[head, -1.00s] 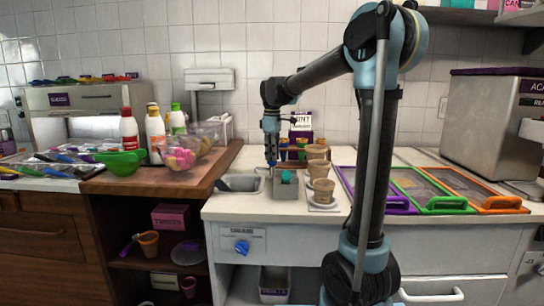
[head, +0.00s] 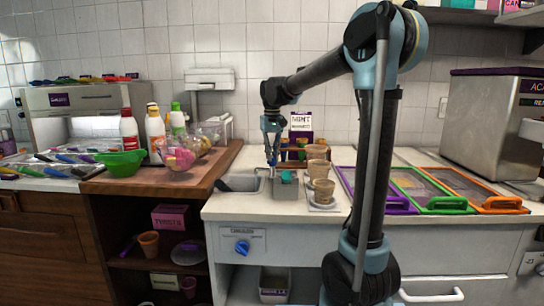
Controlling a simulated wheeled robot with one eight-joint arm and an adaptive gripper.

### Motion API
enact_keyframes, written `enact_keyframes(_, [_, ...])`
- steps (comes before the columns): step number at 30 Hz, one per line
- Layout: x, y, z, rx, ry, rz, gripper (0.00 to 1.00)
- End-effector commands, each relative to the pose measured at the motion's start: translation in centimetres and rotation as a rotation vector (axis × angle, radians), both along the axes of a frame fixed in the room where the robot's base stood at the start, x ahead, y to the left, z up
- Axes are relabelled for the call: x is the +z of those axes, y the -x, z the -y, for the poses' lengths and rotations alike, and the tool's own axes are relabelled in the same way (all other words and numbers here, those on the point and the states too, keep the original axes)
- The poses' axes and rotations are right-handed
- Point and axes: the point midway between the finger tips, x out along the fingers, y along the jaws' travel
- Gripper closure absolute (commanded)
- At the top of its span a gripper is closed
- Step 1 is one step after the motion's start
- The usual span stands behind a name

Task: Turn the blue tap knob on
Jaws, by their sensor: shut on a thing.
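The blue tap knob (head: 242,247) is on the labelled front panel of the white counter, below the small sink (head: 240,183). My gripper (head: 272,158) is above the counter at the back, beside the sink's right edge and well above and behind the knob, not touching it. It is shut on a thin, greyish thing that points down; it is too small to identify. A grey box (head: 286,190) with a teal thing (head: 287,176) in it stands just right of and below the gripper. The fingertips are small and partly unclear.
Brown cups (head: 317,168) stand right of the grey box. Purple-, green- and orange-framed lids (head: 440,188) lie farther right. A green bowl (head: 121,162), bottles (head: 154,133) and a clear bowl (head: 180,154) are on the wooden counter left. Space before the knob looks clear.

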Motion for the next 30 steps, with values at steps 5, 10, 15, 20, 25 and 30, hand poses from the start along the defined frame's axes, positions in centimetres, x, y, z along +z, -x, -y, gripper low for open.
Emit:
enact_keyframes(5, [0.04,-0.17,-0.06,-0.140,-0.001,0.004,1.00])
enact_keyframes(10, [0.03,-0.16,-0.08,-0.243,-0.002,0.004,1.00])
enact_keyframes(15, [0.02,-0.15,0.02,-0.313,-0.002,0.004,1.00])
enact_keyframes(20, [0.02,-0.15,0.03,-0.348,-0.002,0.003,1.00])
enact_keyframes(25, [0.01,-0.13,0.03,-0.360,-0.002,0.003,1.00])
enact_keyframes(30, [0.00,-0.12,0.04,-0.361,-0.002,0.003,1.00])
